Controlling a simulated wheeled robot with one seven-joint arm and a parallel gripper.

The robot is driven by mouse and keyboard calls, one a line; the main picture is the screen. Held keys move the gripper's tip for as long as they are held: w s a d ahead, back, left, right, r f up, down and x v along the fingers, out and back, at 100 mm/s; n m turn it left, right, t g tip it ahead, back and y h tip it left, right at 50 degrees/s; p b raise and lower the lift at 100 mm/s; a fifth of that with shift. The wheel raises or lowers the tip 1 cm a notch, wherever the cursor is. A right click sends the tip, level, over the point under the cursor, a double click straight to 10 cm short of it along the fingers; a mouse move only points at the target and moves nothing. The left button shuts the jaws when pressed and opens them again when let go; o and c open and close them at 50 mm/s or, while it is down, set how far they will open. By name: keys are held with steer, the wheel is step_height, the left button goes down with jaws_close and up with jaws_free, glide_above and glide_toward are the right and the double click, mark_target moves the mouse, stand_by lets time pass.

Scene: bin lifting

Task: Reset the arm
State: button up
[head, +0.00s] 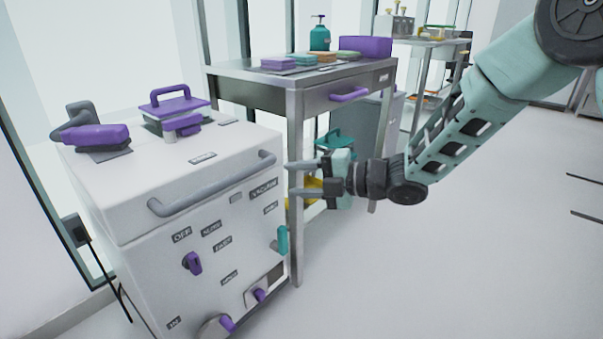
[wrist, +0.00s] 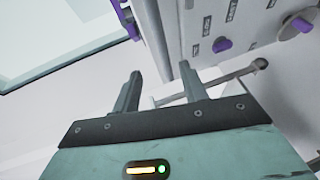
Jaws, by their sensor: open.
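My gripper (head: 292,179) is open and empty in the head view. Its two fingers point left, close to the right end of the white machine's grey bar handle (head: 215,185). I cannot tell whether they touch the machine. My teal arm reaches in from the upper right. In the wrist view my gripper's two dark fingers (wrist: 156,90) stand apart with nothing between them. The white machine (head: 130,190) fills the left of the head view. Its panel with purple knobs (wrist: 222,44) shows at the upper right of the wrist view.
A metal table (head: 300,78) with a purple-handled drawer stands behind the machine. It bears a teal pump bottle (head: 320,36), a purple box (head: 365,46) and several small coloured packs. A yellow object (head: 312,190) is partly hidden behind my gripper. The floor at right is clear.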

steer(key=s+d+m+g+h, duration=0.1)
steer(key=s+d+m+h, duration=0.45)
steer(key=s+m, duration=0.4)
steer(key=s+d+f+m+g+h, duration=0.15)
steer(key=s+d+m+h, duration=0.4)
steer(key=s, duration=0.65)
steer(key=s+d+m+g+h, duration=0.2)
steer(key=s+d+m+h, duration=0.3)
steer(key=s+m, duration=0.5)
step_height(320, 180, up, 30)
steer(key=s+y+p, duration=0.1)
steer(key=p, duration=2.9)
steer(key=shift+d+n, duration=0.3)
steer(key=shift+d, duration=0.1)
steer(key=shift+t, duration=0.25)
